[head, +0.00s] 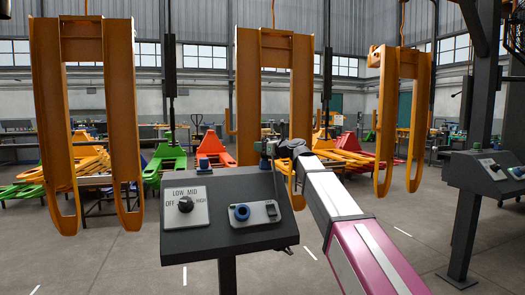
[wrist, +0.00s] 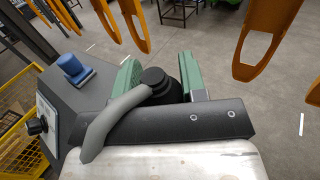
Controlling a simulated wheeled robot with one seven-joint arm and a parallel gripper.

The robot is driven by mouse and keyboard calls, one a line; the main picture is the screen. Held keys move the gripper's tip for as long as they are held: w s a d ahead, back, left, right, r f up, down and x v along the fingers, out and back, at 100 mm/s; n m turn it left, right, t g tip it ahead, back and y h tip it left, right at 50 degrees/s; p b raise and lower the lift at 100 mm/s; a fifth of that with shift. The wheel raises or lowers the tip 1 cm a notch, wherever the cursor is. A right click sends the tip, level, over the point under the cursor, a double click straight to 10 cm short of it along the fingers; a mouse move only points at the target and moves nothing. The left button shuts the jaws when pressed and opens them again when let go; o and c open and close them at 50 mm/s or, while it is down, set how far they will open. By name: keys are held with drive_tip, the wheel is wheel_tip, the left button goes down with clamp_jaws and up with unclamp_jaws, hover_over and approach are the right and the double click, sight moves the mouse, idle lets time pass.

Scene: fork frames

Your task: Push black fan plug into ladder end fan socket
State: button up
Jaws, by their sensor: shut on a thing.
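My gripper (head: 269,150) is above the far right edge of a dark sloped console (head: 215,190). In the wrist view its green fingers (wrist: 158,75) are closed on the black plug (wrist: 157,84), with a thick grey cable (wrist: 115,115) curving down to the left. The plug is clear of the console surface. I cannot tell which is the ladder end socket.
A dial marked OFF, LOW, MID, HIGH (head: 186,204) is on the console's left side. Orange fork frames (head: 120,130) hang behind it. A second console (head: 488,172) stands at right. The floor between is open.

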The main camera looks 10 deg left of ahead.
wheel_tip(320, 180, up, 4)
drive_tip(key=shift+f, duration=0.1)
drive_tip(key=s+a+r, duration=0.6)
drive_tip(key=s+a, duration=0.2)
drive_tip(key=shift+s+r, duration=0.2)
drive_tip(key=shift+s, duration=0.05)
drive_tip(key=shift+r, duration=0.2)
drive_tip(key=shift+r, duration=2.6)
